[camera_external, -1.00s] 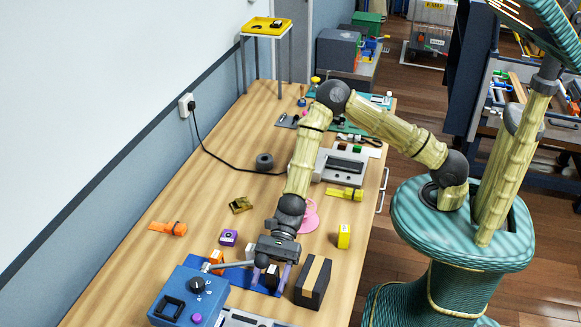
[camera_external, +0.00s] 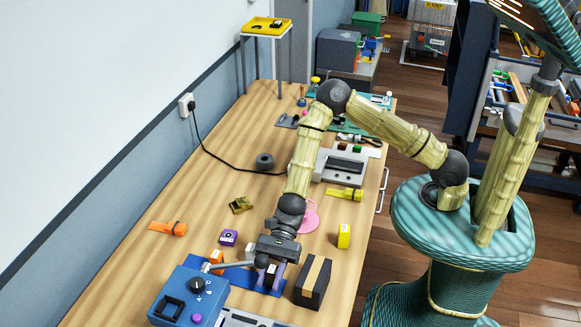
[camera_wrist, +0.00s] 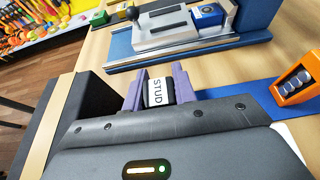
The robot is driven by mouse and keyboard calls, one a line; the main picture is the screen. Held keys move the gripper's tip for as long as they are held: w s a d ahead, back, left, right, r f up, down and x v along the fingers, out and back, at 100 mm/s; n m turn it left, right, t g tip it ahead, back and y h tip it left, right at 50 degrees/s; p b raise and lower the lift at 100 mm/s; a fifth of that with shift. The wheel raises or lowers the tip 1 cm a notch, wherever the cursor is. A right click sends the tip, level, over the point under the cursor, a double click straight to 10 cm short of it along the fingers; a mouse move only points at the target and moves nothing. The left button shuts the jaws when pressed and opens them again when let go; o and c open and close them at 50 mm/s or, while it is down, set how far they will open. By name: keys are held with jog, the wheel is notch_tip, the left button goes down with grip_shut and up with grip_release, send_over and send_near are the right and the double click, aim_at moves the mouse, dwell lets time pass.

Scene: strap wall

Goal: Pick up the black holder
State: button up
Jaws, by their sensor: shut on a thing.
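The black holder (camera_wrist: 157,91), with a white label reading "STUD", sits between the two purple fingers of my gripper (camera_wrist: 158,84) in the wrist view. The fingers press on it from both sides, so my gripper is shut on the holder. In the external view my gripper (camera_external: 271,272) points down at the near part of the bench, and the holder is small and partly hidden between the fingers. I cannot tell whether it is clear of the surface below.
A black box with a tan stripe (camera_external: 313,281) stands close on the right. A blue control box (camera_external: 189,297) with a knob is at the near left. An orange holder (camera_wrist: 296,84) sits on the blue mat (camera_wrist: 238,94). A yellow block (camera_external: 344,236) lies further off.

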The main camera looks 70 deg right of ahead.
notch_tip(320, 180, up, 10)
jog(key=shift+p, duration=0.3)
dwell(0.5)
